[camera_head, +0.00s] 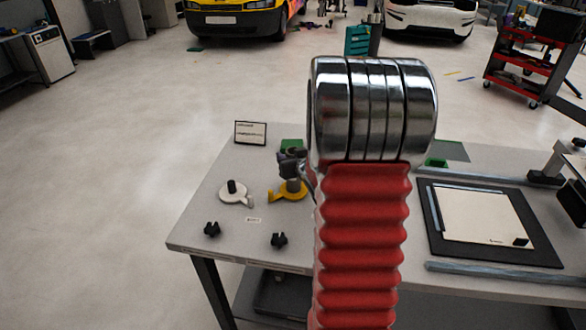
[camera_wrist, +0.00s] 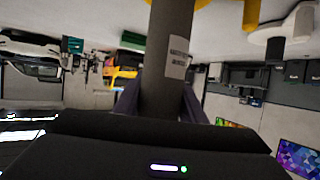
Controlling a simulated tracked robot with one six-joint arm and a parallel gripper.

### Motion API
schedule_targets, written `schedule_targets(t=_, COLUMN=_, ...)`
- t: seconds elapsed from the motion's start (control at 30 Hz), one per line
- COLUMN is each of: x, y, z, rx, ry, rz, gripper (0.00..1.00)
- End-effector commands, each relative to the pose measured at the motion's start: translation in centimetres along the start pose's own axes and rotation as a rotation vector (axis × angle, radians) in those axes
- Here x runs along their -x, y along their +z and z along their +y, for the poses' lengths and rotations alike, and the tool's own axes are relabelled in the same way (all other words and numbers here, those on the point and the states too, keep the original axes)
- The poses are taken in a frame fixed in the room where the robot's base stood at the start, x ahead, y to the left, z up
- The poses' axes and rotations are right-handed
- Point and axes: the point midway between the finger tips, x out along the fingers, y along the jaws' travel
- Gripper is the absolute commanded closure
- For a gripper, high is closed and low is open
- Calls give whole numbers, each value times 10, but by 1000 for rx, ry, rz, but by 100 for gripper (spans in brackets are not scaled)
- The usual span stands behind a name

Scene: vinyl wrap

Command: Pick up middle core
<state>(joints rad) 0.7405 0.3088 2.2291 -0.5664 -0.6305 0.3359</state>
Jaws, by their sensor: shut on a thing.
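The middle core is a grey cylinder (camera_head: 293,186) over a yellow holder (camera_head: 288,195) on the grey table. In the wrist view the core (camera_wrist: 167,60) runs from the top edge down between my fingers and carries a white label. My gripper (camera_wrist: 160,98) is shut on it, with one dark finger at each side. In the head view my dark gripper (camera_head: 293,163) is at the core's upper part, partly hidden behind my red and chrome arm. The yellow holder also shows at the wrist view's top (camera_wrist: 251,12). I cannot tell whether the core touches its holder.
A white holder with a short black core (camera_head: 232,187) sits to the left. Two black clamps (camera_head: 279,240) lie near the table's front edge. A small sign (camera_head: 250,132) stands at the back left. A black mat with a pale sheet (camera_head: 485,215) lies to the right.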

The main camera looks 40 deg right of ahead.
Motion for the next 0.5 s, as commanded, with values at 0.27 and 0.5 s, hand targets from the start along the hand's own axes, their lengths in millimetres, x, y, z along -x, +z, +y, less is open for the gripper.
schedule_targets(t=0.27, x=3, y=-8, z=0, rx=0, ry=0, rz=2, gripper=86)
schedule_targets(t=0.5, x=15, y=-37, z=0, rx=2, ry=0, rz=5, gripper=86)
